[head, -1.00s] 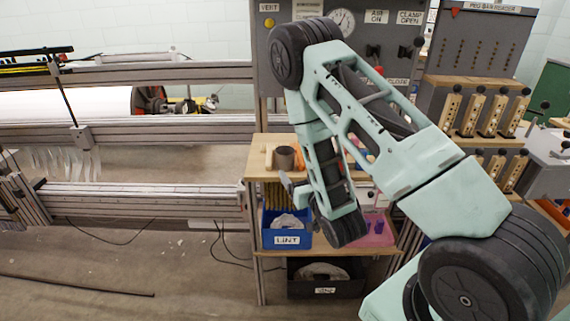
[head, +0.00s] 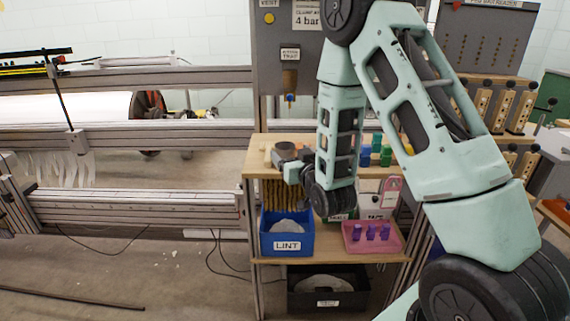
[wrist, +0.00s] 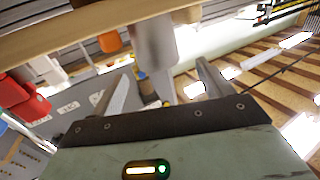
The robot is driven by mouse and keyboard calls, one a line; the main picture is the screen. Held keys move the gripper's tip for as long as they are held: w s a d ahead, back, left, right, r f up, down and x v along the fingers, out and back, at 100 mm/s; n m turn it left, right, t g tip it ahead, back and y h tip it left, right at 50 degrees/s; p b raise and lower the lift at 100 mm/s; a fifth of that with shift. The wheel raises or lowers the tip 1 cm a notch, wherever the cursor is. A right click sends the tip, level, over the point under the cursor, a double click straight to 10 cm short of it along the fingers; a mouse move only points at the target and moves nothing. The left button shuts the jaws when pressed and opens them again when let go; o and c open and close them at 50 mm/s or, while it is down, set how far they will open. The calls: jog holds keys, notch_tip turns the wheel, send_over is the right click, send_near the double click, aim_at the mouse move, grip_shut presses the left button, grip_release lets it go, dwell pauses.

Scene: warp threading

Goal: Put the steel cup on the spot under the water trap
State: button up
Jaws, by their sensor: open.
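The steel cup (head: 285,151) stands on the wooden bench top (head: 257,141) near its left end. My gripper (head: 288,168) is open and close in front of the cup in the head view. In the wrist view the picture is turned over, and the cup (wrist: 155,42) shows ahead, in line with the gap between the open fingers (wrist: 162,75). No grip on it shows. The water trap (head: 290,82) hangs on the grey panel above and behind the cup, below its label. I cannot make out the marked spot under it.
An orange piece (wrist: 110,40) stands beside the cup in the wrist view. Green and blue blocks (head: 376,153) are on the bench right of my arm. Below are a blue lint bin (head: 287,243) and a pink tray (head: 372,247). Loom rails (head: 150,137) run at left.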

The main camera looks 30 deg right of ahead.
aim_at(283, 142)
jog(key=x, duration=0.7)
jog(key=shift+w+f, duration=0.1)
jog(key=shift+w, duration=0.2)
jog(key=c, duration=1.1)
jog(key=shift+c, duration=0.3)
jog(key=shift+d, duration=0.1)
